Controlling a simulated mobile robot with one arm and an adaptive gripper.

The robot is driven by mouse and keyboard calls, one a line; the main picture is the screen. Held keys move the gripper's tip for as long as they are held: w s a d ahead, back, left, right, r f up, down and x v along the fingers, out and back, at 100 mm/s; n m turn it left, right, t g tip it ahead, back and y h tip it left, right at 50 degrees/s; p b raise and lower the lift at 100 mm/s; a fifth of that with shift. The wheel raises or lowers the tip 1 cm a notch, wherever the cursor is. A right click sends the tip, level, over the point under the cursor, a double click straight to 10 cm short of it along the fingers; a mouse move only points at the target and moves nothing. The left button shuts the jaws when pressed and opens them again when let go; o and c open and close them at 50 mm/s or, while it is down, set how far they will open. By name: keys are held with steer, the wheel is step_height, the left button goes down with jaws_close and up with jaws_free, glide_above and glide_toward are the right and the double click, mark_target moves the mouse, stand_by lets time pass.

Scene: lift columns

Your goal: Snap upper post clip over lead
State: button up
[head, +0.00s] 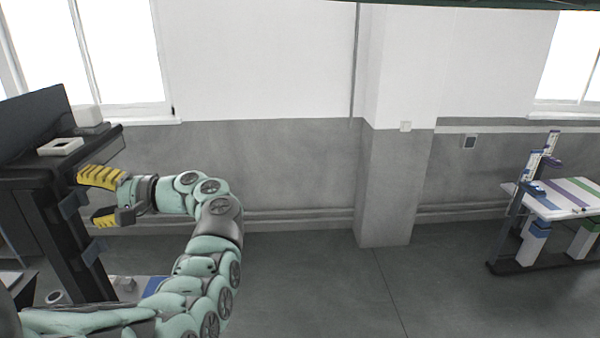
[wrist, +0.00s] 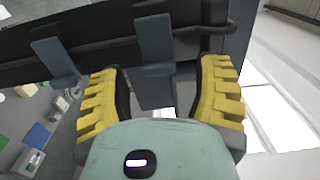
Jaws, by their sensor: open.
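My gripper (head: 88,198), with yellow ridged fingers, is open at the desk's dark post (head: 48,225) on the left. In the wrist view the open fingers (wrist: 162,75) stand either side of the blue-grey upper post clip (wrist: 155,45), with nothing visibly gripped. The upper clip also shows in the head view (head: 70,205). A lower clip (wrist: 55,60) of the same kind is farther left along the post; the head view shows it too (head: 93,250). A thin dark lead (wrist: 205,30) runs along the post past the upper clip. I cannot tell whether that clip is closed over it.
The dark desk top (head: 25,172) above the post carries a white frame-like item (head: 61,147), a white box (head: 88,116) and a dark screen (head: 35,122). A striped lift table (head: 565,198) stands far right. The floor between is clear.

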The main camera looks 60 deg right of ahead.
steer(key=v, duration=1)
stand_by(0.5)
